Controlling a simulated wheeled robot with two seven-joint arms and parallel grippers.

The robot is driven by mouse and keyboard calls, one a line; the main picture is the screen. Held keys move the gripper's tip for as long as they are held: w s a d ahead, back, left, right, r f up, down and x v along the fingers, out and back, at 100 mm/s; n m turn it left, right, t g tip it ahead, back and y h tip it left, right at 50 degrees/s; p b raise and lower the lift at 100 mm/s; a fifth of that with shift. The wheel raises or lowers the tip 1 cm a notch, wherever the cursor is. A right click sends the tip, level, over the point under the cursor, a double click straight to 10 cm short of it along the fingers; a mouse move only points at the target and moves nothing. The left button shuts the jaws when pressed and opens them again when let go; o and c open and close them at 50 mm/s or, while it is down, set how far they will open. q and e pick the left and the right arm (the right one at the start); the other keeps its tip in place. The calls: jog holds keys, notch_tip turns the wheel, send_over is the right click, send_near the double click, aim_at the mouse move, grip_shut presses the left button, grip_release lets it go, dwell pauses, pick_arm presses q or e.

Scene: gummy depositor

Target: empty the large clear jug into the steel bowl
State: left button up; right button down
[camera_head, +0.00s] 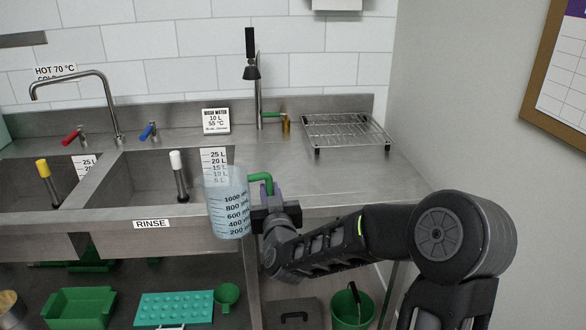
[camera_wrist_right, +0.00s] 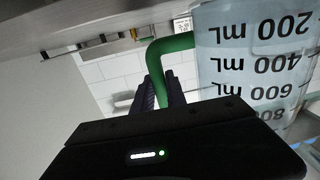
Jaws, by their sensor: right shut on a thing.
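The large clear jug (camera_head: 229,205) has dark mL marks and a green handle (camera_head: 262,178). It is held up, close to upright, in front of the rinse sink's front edge. Its lower part looks pale blue, as if holding liquid; the exact level is hard to tell. My right gripper (camera_head: 268,202) is shut on the green handle, at the jug's right side. In the right wrist view the fingers (camera_wrist_right: 160,92) close on the handle (camera_wrist_right: 168,48), beside the jug wall (camera_wrist_right: 255,65). My left gripper is out of view.
The rinse sink (camera_head: 140,190) lies behind and left of the jug, with a white-topped standpipe (camera_head: 180,175). Below are a green bin (camera_head: 82,308), a teal mold (camera_head: 175,308) and a green bucket (camera_head: 350,312).

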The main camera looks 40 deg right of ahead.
pick_arm(q)
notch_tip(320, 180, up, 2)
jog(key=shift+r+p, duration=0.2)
jog(key=shift+p, duration=0.8)
pick_arm(e)
jog(key=a+f+n+y, duration=0.2)
jog(key=a+f, duration=0.3)
jog(key=a, duration=0.4)
jog(key=s+a+f+n+t+y, duration=0.1)
jog(key=a+f+y, duration=0.4)
jog(key=a, duration=0.5)
jog(key=shift+a+f+n+t+y, duration=0.3)
jog(key=shift+f+n, duration=0.2)
jog(key=shift+n, duration=0.4)
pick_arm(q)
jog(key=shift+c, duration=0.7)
